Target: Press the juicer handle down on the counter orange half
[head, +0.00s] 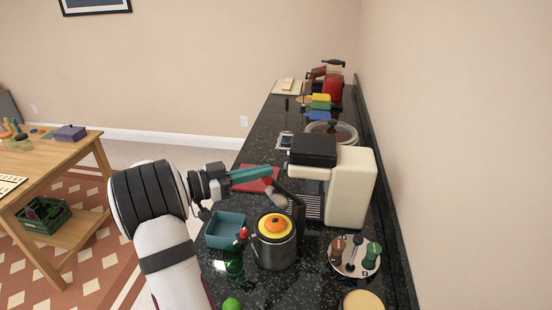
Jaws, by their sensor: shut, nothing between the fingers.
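The juicer (276,251) stands on the dark counter, with a metal body and a yellow top. The orange half (275,225) sits on that top. A dark lever (290,197) leans up and left from a post behind the juicer, its raised end above the orange half. My gripper (256,178) reaches in from the left and is shut with nothing held. Its teal part is close to the raised end of the lever. I cannot tell whether they touch.
A cream and black coffee machine (348,190) stands behind right of the juicer. A teal box (226,232), a green bottle (232,262) and a lime (232,303) are at left. A round tray (354,269) with shakers is at right. A red board (257,187) lies behind my gripper.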

